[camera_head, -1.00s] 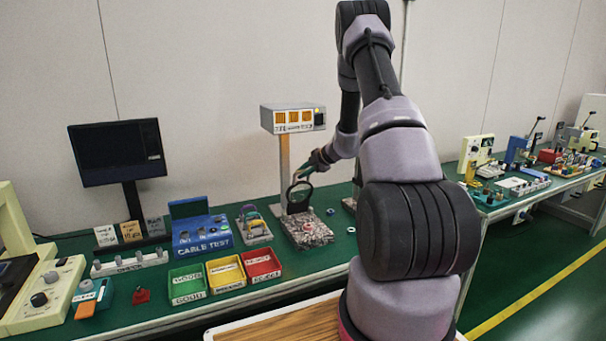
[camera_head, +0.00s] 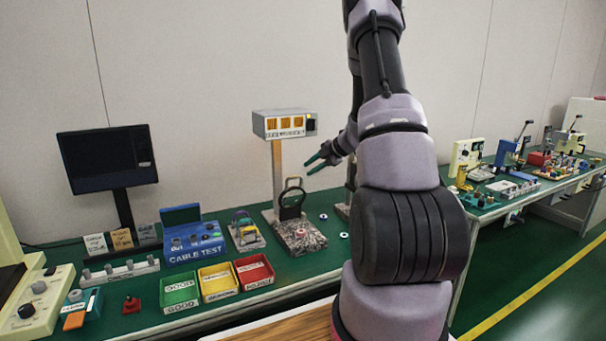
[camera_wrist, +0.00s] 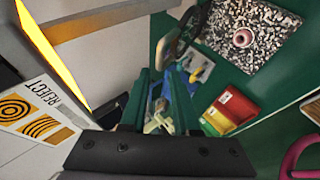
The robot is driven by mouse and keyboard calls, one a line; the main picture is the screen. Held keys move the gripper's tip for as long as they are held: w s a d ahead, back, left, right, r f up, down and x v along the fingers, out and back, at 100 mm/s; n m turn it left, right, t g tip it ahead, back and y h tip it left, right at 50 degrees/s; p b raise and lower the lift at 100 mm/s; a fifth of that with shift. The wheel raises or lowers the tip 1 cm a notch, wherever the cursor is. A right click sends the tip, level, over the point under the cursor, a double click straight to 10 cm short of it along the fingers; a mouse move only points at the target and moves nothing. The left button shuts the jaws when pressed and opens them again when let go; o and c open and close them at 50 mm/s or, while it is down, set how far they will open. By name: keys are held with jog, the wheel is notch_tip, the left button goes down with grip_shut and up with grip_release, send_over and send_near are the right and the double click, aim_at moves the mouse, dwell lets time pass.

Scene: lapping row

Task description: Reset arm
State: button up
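My gripper (camera_head: 316,161) is in the air at the right of the display post, above the bench. Its green fingers are apart with nothing between them. In the wrist view the open fingers (camera_wrist: 163,78) show the blue test box behind the gap. A dark ring-shaped handle (camera_head: 291,205) stands upright at the foot of the post, on or beside the speckled stone plate (camera_head: 304,238). The gripper is above and to the right of this handle, clear of it. A small pinkish ring (camera_wrist: 242,38) sits on the plate in the wrist view.
The display box (camera_head: 285,124) on its post is close to the left of my gripper. Green (camera_head: 180,305), yellow (camera_head: 219,294) and red (camera_head: 268,282) bins line the front. The blue cable test box (camera_head: 194,243) and a monitor (camera_head: 108,158) stand left. A second bench (camera_head: 515,200) is at right.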

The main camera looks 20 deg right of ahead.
jog(key=shift+s+d+r, duration=0.25)
jog(key=shift+s+r, duration=0.15)
jog(key=s+a+r+n+g, duration=0.1)
jog(key=s+a+r+n, duration=0.7)
jog(key=n, duration=0.3)
jog(key=s+a+r+n+g, duration=0.2)
jog(key=s+a+r+n, duration=0.3)
jog(key=a+r+n, duration=0.45)
jog(key=s+a+r+n+h, duration=0.1)
jog(key=s+r+n, duration=0.2)
jog(key=s+n, duration=0.7)
jog(key=s+a+r+n+t+h, duration=0.1)
jog(key=s+r+n, duration=0.3)
jog(key=s+n, duration=0.7)
jog(key=n+h, duration=0.1)
jog(key=n, duration=0.5)
jog(key=shift+s, duration=0.3)
